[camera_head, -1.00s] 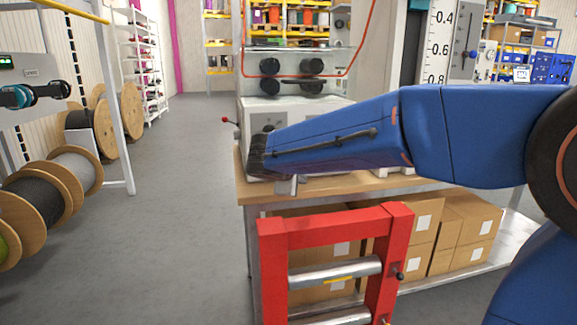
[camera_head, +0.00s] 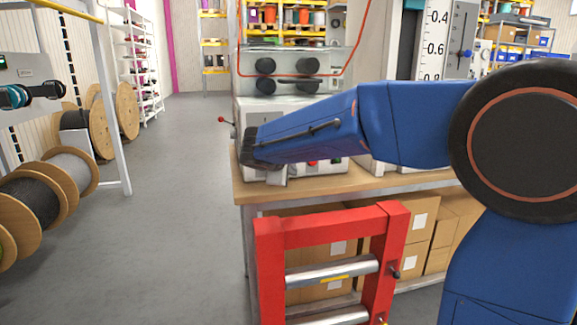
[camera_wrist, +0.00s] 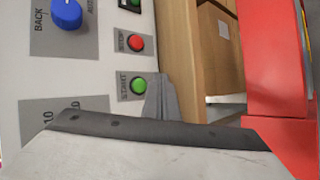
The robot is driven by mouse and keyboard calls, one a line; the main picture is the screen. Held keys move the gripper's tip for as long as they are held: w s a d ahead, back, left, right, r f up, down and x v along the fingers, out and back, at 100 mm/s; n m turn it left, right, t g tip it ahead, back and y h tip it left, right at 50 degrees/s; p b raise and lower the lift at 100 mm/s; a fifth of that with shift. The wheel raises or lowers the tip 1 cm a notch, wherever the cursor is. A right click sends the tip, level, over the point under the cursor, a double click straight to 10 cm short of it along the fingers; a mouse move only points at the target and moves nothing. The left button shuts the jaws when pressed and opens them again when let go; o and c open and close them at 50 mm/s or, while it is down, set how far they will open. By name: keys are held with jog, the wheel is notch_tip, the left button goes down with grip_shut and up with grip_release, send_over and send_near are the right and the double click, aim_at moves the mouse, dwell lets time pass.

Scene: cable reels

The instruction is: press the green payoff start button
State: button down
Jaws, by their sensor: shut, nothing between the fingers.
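The green START button (camera_wrist: 138,86) is on a pale control panel, below the red STOP button (camera_wrist: 136,43) in the wrist view. My gripper (camera_wrist: 163,98) is shut and empty; its grey fingertips show just right of the green button. Whether they touch the panel I cannot tell. In the head view my gripper (camera_head: 278,178) is low over the front of the workbench, by the control box, and my arm covers much of the box.
A blue knob (camera_wrist: 66,14) is on the same panel. The wooden bench (camera_head: 345,184) holds the box. A red frame with metal rollers (camera_head: 330,235) stands in front of the bench. Cable reels (camera_head: 30,210) are at left, with clear floor (camera_head: 165,200) between.

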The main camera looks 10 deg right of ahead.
jog(key=shift+w, duration=1.65)
jog(key=shift+w, duration=0.15)
dwell(0.8)
jog(key=shift+w, duration=0.25)
